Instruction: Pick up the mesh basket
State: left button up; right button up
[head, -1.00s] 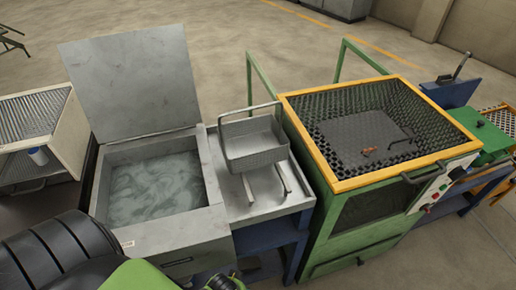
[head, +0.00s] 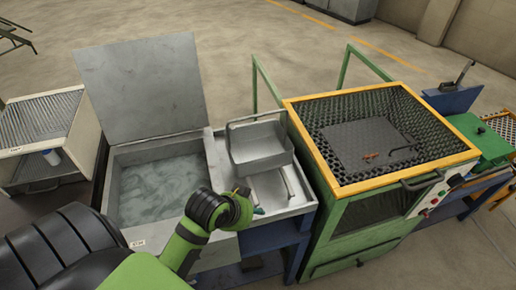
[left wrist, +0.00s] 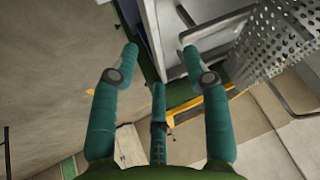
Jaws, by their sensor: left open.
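The grey mesh basket (head: 262,159), with a raised wire handle, sits on the metal drain shelf (head: 297,200) in the middle of the head view. Its perforated wall (left wrist: 268,42) fills the upper right of the left wrist view. My left gripper (left wrist: 160,56) is open, its teal fingers spread with nothing between them. It is left of the basket in the wrist view and apart from it. In the head view the gripper (head: 257,210) is mostly hidden behind my green and black wrist, near the shelf's front. My right gripper is in neither view.
A tank (head: 124,205) of cloudy liquid with its lid (head: 140,85) raised stands left of the shelf. A green machine (head: 350,240) with a yellow-rimmed mesh top stands close on the right. Open floor lies behind.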

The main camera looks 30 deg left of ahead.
pick_arm(q)
jog(key=w+a+r+m+t, duration=0.3)
jog(key=w+a+r, duration=0.35)
jog(key=w, duration=0.35)
jog(key=m+t, duration=0.2)
jog(key=t, duration=0.1)
send_near(258, 115)
jog(key=x, duration=0.3)
jog(key=shift+w+f, duration=0.2)
jog(key=shift+f, duration=0.25)
jog(key=shift+w+a, duration=0.1)
jog(key=shift+w, duration=0.2)
jog(key=p+x, duration=0.3)
jog(key=x, duration=0.3)
jog(key=shift+w+f, duration=0.1)
jog(key=shift+f, duration=0.1)
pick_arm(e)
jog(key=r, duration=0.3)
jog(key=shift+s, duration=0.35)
